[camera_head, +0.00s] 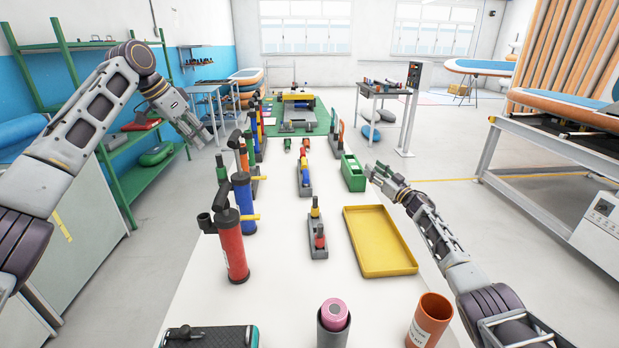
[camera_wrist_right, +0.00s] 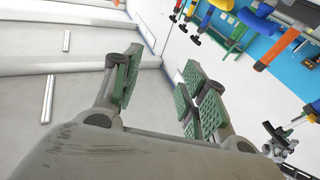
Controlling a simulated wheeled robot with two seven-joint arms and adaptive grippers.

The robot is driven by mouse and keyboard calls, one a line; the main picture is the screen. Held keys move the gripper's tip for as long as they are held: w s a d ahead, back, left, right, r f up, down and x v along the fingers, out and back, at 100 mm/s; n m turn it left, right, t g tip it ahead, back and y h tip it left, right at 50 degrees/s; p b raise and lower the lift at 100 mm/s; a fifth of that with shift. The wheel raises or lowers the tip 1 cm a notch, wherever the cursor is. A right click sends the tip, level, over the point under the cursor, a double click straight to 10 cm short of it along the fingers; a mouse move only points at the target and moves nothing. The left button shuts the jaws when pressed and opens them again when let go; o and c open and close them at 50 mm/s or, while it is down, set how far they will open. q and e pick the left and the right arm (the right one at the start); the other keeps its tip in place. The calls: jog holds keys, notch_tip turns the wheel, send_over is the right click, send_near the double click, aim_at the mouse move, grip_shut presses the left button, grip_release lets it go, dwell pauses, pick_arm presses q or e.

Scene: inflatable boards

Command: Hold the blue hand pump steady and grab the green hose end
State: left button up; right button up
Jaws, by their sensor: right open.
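The blue hand pump (camera_head: 243,191) stands upright on the white table, behind a red pump, with a yellow piece at its side. I cannot single out the green hose end; small green pieces (camera_head: 287,144) lie further back on the table. My left gripper (camera_head: 203,138) hangs in the air left of the pump row, apart from the blue pump; its jaw opening is unclear. My right gripper (camera_head: 374,173) is at the table's right edge beside a green bin, far from the blue pump. In the right wrist view its green-padded fingers (camera_wrist_right: 155,88) are open and empty.
The red pump (camera_head: 231,247) stands in front of the blue one. A yellow tray (camera_head: 379,240), a green bin (camera_head: 353,173) and grey holders (camera_head: 317,240) occupy the middle and right. An orange cup (camera_head: 428,320) and a pink roll (camera_head: 334,314) are near the front.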

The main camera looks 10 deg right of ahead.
jog(key=s+a+r+n+g+y, duration=0.2)
jog(key=a+r+n+g+y, duration=0.35)
jog(key=a+r, duration=0.4)
jog(key=s+a+r+n+g+y, duration=0.2)
jog(key=a+r+n+g+y, duration=0.45)
jog(key=a, duration=0.45)
jog(key=g+h, duration=0.2)
jog(key=g, duration=0.3)
send_near(266, 178)
jog(key=d, duration=0.2)
jog(key=d+f, duration=0.1)
jog(key=shift+w+d, duration=0.25)
jog(key=shift+d, duration=0.15)
jog(key=shift+a, duration=0.1)
jog(key=shift+w+a, duration=0.3)
jog(key=shift+a, duration=1.95)
jog(key=shift+w+a, duration=0.3)
jog(key=shift+a, duration=1.95)
jog(key=shift+w+a, duration=0.25)
jog(key=shift+a, duration=2)
jog(key=shift+c, duration=0.4)
grip_shut()
